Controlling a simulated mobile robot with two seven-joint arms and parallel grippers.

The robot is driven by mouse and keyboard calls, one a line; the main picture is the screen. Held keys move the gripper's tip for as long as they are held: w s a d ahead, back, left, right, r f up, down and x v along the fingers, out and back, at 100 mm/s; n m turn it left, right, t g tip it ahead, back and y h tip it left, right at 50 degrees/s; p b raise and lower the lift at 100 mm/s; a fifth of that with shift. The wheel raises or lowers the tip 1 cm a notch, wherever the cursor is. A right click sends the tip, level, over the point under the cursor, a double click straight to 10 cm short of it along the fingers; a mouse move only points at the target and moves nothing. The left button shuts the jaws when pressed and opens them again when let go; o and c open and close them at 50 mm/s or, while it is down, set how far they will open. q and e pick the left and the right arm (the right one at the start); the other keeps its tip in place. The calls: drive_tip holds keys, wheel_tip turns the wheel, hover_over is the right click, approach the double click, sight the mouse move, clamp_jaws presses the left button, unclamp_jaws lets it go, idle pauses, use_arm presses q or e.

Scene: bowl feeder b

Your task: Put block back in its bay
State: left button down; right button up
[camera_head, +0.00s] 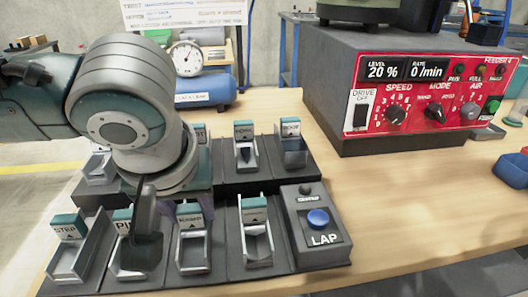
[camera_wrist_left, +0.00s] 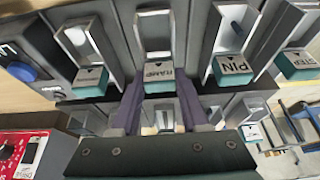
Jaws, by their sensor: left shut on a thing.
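The gripper is shut on the block, but the block is hard to make out. The rack (camera_head: 232,190) has two rows of bays with teal labels. My right gripper is out of view.
A LAP box with a blue button (camera_head: 318,218) ends the front row at the right. A front bay (camera_head: 257,243) beside it looks empty. A red-fronted feeder controller (camera_head: 430,95) stands behind. Bare wooden table (camera_head: 400,195) lies right of the rack.

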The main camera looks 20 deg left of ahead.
use_arm(q)
drive_tip(key=shift+c, duration=2)
unclamp_jaws()
drive_tip(key=p+v, duration=0.4)
drive_tip(key=v, duration=0.8)
drive_tip(key=s+d+f+m+h, duration=0.3)
drive_tip(key=s+d+m+h, duration=0.15)
drive_tip(key=d, duration=0.35)
drive_tip(key=s+a+f+m+y, duration=0.2)
drive_tip(key=s+a+f+m, duration=0.1)
drive_tip(key=s+a, duration=0.4)
drive_tip(key=shift+s+a+f+m, duration=0.15)
drive_tip(key=shift+s+f+m, duration=0.05)
drive_tip(key=shift+f+m, duration=0.2)
